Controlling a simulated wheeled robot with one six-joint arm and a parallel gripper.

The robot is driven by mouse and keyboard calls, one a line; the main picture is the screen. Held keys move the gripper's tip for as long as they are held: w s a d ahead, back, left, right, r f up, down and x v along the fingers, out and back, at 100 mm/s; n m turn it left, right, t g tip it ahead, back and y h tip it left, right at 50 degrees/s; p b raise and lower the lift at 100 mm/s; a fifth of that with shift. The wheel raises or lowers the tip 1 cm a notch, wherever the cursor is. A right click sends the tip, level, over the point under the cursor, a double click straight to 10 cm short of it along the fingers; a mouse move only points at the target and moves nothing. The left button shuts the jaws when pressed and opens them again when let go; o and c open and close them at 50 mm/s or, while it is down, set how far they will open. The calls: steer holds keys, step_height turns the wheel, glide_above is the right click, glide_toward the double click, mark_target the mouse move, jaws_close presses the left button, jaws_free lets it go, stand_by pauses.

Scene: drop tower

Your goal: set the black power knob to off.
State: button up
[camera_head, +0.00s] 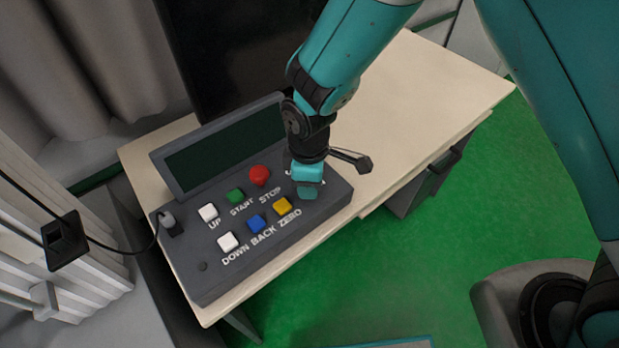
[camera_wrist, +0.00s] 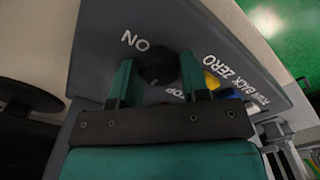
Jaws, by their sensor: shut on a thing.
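The black power knob (camera_wrist: 158,66) shows in the wrist view between the two teal fingers of my gripper (camera_wrist: 155,80). The word "ON" is printed on the panel beside the knob. My gripper is shut on the knob, with one finger on each side. In the head view my gripper (camera_head: 307,190) points down onto the right end of the grey control box (camera_head: 215,280) and hides the knob. The labels near the knob are partly covered, so I cannot read its exact setting.
Beside the knob are a red button (camera_head: 259,175), a green one (camera_head: 235,195), a yellow one (camera_head: 283,206), a blue one (camera_head: 256,223) and white ones (camera_head: 228,242). A dark display stands behind them. The cream table (camera_head: 430,85) is clear at right.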

steer(key=shift+w+r, duration=0.1)
steer(key=o, duration=0.9)
step_height(320, 180, up, 17)
steer(key=shift+r+b, duration=0.2)
steer(key=shift+b, duration=0.1)
steer(key=s+d+r+m+y, duration=0.1)
steer(key=s+d+r+m, duration=0.1)
steer(key=s+d+m, duration=0.1)
steer(key=s+d+r+m+y, duration=0.1)
steer(key=s+d+r+m, duration=0.2)
steer(key=s, duration=0.5)
steer(key=s+d+r+m+y, duration=0.2)
steer(key=s+d+r+m, duration=0.1)
steer(key=s+d, duration=0.2)
steer(key=shift+s+d+r, duration=0.25)
steer(key=shift+d, duration=0.1)
